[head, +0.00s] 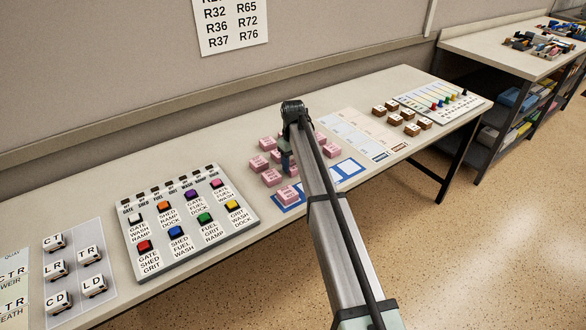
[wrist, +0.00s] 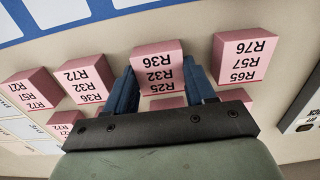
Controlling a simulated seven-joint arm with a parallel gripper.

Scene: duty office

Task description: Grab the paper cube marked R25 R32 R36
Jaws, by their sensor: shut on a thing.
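The pink paper cube marked R25 R32 R36 (wrist: 158,62) is between the two blue fingers of my gripper (wrist: 163,84) in the wrist view, its lettering upside down there. My gripper is shut on it, one finger against each side. In the head view my gripper (head: 287,160) is down among the pink cubes, and the arm hides part of the group. I cannot tell whether the held cube is clear of the table.
In the wrist view a cube marked R65 R57 R76 (wrist: 241,58) stands right of the held one, and one marked R36 R32 R72 (wrist: 88,80) left. A blue-framed mat (head: 318,181) lies at the table's front. A button panel (head: 180,255) stands left, brown blocks (head: 393,106) right.

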